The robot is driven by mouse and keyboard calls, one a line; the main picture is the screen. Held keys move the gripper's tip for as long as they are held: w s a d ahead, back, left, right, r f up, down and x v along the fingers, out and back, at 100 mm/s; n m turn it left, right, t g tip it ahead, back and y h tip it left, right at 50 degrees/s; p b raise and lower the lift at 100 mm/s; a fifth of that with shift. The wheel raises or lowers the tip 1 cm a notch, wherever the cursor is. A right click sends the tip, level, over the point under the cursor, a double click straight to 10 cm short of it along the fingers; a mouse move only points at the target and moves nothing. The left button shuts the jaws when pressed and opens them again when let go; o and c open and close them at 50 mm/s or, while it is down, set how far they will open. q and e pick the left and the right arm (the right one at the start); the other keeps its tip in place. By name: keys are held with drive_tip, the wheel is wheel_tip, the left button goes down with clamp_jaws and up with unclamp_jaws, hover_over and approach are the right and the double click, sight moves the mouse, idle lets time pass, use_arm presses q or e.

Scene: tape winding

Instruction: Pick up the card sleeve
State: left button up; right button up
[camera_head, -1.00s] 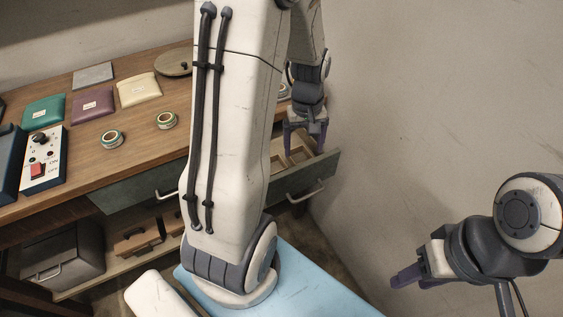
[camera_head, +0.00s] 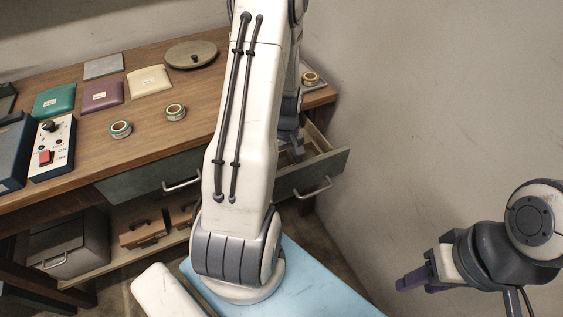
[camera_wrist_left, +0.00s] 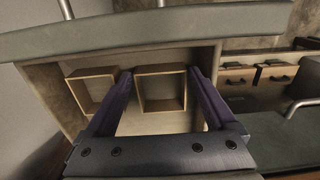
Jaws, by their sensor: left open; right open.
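I cannot pick out a card sleeve with certainty. My left gripper (camera_wrist_left: 160,78) is open and empty over the open drawer (camera_head: 325,171), its purple fingers spread apart. In the head view my left arm hides most of that gripper. The left wrist view shows two square wooden compartments (camera_wrist_left: 160,110) in the drawer; no sleeve is clear in them. On the desk lie flat green (camera_head: 55,100), purple (camera_head: 102,95) and cream (camera_head: 149,81) pouches with small labels. My right gripper (camera_head: 411,282) is open and empty at the right, away from the desk.
Tape rolls (camera_head: 121,129) and a round disc (camera_head: 191,54) lie on the wooden desk (camera_head: 95,143). A control box (camera_head: 52,147) stands at the left. A wall (camera_head: 440,110) rises right of the drawer. Small wooden boxes (camera_head: 141,233) sit on a lower shelf.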

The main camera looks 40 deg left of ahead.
use_arm(q)
drive_tip(key=shift+f, duration=0.6)
drive_tip(key=c, duration=1)
drive_tip(key=shift+o, duration=0.2)
drive_tip(key=shift+r, duration=0.1)
